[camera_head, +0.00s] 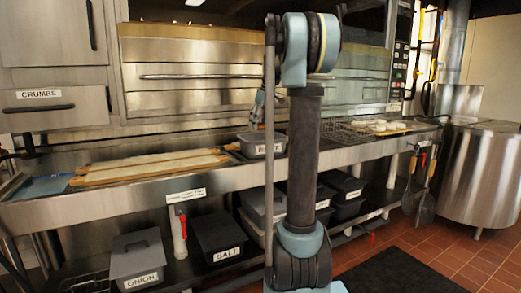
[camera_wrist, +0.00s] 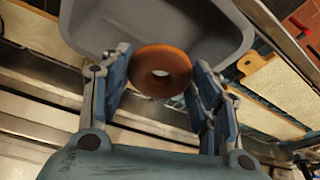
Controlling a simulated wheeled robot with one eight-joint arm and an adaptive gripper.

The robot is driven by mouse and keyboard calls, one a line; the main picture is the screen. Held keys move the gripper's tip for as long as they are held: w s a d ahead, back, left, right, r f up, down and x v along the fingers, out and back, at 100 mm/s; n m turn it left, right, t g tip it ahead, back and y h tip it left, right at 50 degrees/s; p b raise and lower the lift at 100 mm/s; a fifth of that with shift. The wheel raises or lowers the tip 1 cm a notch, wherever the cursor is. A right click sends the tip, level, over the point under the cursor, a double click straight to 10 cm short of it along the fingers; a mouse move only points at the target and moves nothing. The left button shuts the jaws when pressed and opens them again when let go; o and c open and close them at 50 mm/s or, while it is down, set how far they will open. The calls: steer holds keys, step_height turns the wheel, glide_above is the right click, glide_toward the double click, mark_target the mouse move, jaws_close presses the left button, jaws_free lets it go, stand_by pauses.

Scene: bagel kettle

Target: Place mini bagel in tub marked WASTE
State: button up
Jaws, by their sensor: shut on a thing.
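A round orange-brown mini bagel (camera_wrist: 161,58) with a hole shows in the wrist view. My gripper (camera_wrist: 160,72) is shut on it, with a finger on each side. A grey tub (camera_wrist: 215,22) lies beyond the bagel in that view; its inside looks empty where it shows. In the head view, a grey tub (camera_head: 262,149) with a white label stands on the steel counter; the label is too small to read surely. My gripper (camera_head: 259,105) shows only in part there, above this tub, mostly hidden behind my arm.
Long boards (camera_head: 150,166) lie on the counter left of the tub. A wire rack (camera_head: 345,133) and a board with pale rounds (camera_head: 380,127) are at right. Lidded tubs marked ONION (camera_head: 138,258) and SALT (camera_head: 218,237) stand on the lower shelf. Ovens back the counter.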

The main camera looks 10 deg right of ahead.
mark_target(264, 124)
steer(key=shift+f, duration=4.4)
steer(key=shift+f, duration=0.6)
steer(key=o, duration=1)
steer(key=shift+r, duration=0.1)
steer(key=v, duration=1.3)
